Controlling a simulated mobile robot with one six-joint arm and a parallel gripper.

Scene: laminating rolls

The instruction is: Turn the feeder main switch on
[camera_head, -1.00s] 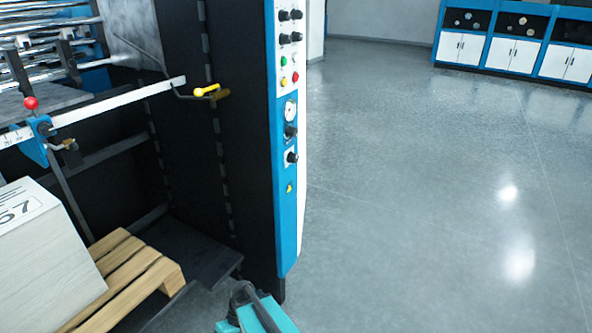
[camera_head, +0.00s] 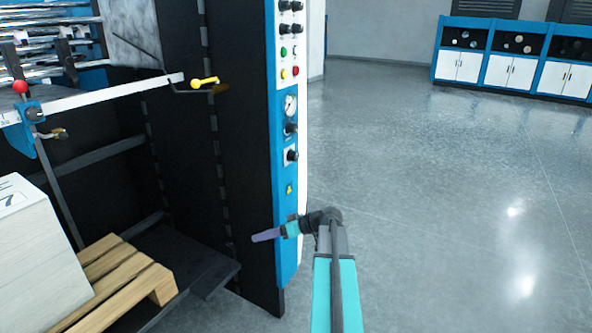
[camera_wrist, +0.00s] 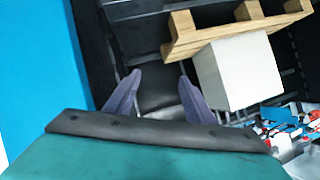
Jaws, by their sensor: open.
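The feeder's control panel (camera_head: 287,200) is a tall blue strip on the end of the dark machine. It carries paired black knobs (camera_head: 290,7) at the top, green, white, yellow and red buttons (camera_head: 289,61), a gauge (camera_head: 290,104) and two single black knobs (camera_head: 291,129) (camera_head: 292,155). I cannot tell which of these is the main switch. My gripper (camera_head: 258,237) is beside the lower panel, below the knobs and a yellow warning label (camera_head: 290,188). In the wrist view my gripper (camera_wrist: 160,82) has its fingers apart with nothing between them.
A pallet (camera_head: 105,285) with a white paper stack (camera_head: 35,240) stands at the lower left. A yellow-handled lever (camera_head: 204,83) sticks out left of the panel. Blue and white cabinets (camera_head: 510,70) line the far wall. The floor (camera_head: 430,180) to the right is clear.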

